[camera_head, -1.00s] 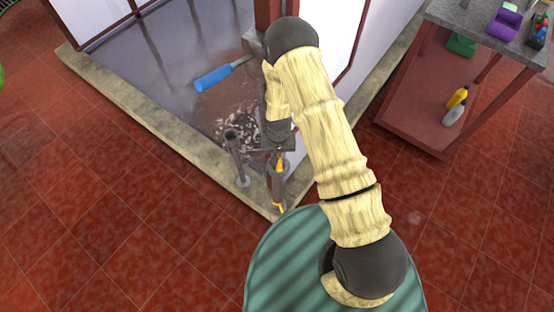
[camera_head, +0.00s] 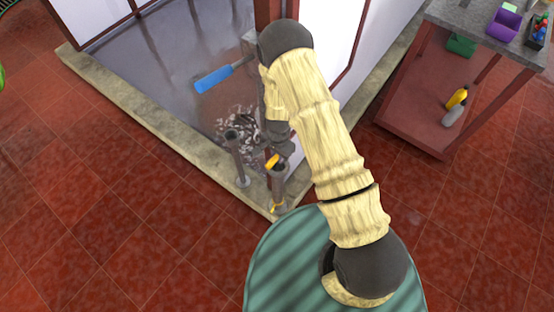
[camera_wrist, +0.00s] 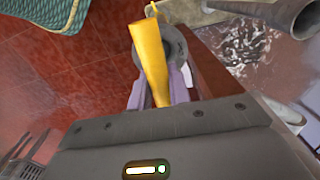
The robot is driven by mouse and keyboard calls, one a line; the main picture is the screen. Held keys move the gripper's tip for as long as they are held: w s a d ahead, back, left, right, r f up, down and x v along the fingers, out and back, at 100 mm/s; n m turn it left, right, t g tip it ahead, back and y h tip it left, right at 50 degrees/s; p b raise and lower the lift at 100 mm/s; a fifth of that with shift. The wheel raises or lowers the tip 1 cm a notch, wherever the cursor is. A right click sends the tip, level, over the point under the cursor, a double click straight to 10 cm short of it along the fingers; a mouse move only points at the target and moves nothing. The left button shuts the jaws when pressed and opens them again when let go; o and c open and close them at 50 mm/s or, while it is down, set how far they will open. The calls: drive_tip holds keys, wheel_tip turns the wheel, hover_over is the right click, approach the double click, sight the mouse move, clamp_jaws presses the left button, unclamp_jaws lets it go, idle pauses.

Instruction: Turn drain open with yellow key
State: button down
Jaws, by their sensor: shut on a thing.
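The yellow key (camera_wrist: 150,60) stands out between the two fingers of my gripper (camera_wrist: 158,82) in the wrist view. In the head view the key (camera_head: 272,161) shows as a small tilted yellow piece above the right grey post (camera_head: 278,188). My gripper is shut on it. In the wrist view a round grey pipe top (camera_wrist: 174,45) lies behind the key; I cannot tell whether they touch. A smaller yellow part (camera_head: 278,207) sits low on the post. Foamy, littered water (camera_head: 238,122) lies beyond the posts; no drain opening is clearly visible.
A second grey pipe post (camera_head: 236,158) stands close left. A blue-handled tool (camera_head: 214,79) lies in the wet basin. A stone kerb (camera_head: 150,120) edges the basin. A shelf table (camera_head: 485,38) with bottles stands right. Red tiled floor is clear at left.

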drive_tip(key=shift+m, duration=0.4)
drive_tip(key=shift+m, duration=0.9)
drive_tip(key=c, duration=1.2)
unclamp_jaws()
drive_tip(key=shift+o, duration=0.4)
drive_tip(key=shift+o, duration=1.4)
